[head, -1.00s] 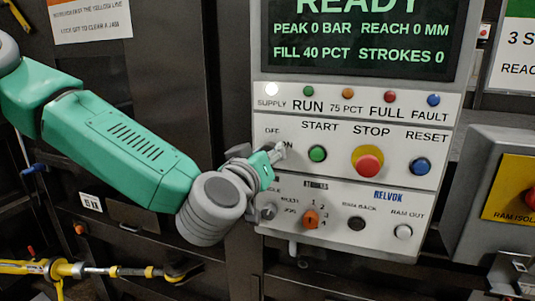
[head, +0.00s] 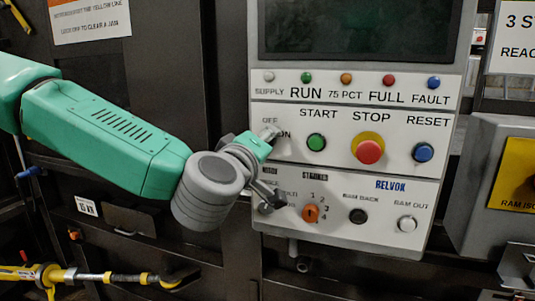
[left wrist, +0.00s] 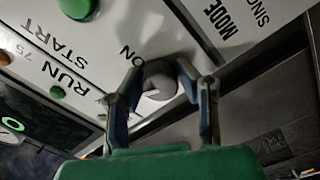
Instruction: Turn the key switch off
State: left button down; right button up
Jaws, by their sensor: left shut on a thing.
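The key switch (left wrist: 158,82) is a round grey knob on the white control panel, next to the ON label in the left wrist view. My left gripper (left wrist: 162,72) is shut on it, one finger at each side. In the head view my left gripper (head: 268,138) is at the panel's left edge, by the OFF and ON labels, and largely hides the switch. The display (head: 358,28) is dark and the supply lamp (head: 269,77) is unlit. My right gripper is in neither view.
Right of the switch are a green start button (head: 316,142), a red stop button (head: 369,152) on yellow and a blue reset button (head: 423,152). An orange selector (head: 311,213) is below. A grey box (head: 485,190) stands right of the panel.

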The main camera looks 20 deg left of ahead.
pick_arm(q)
jog(key=shift+d+f+n+b, duration=0.1)
jog(key=shift+f+n+b, duration=0.15)
jog(key=shift+n+b, duration=0.7)
jog(key=shift+f+n+b, duration=0.25)
jog(key=shift+n+b, duration=0.35)
jog(key=shift+n, duration=0.65)
jog(key=c, duration=1.3)
grip_release()
jog(key=shift+o, duration=0.7)
jog(key=shift+r, duration=0.2)
jog(key=shift+s+r, duration=0.1)
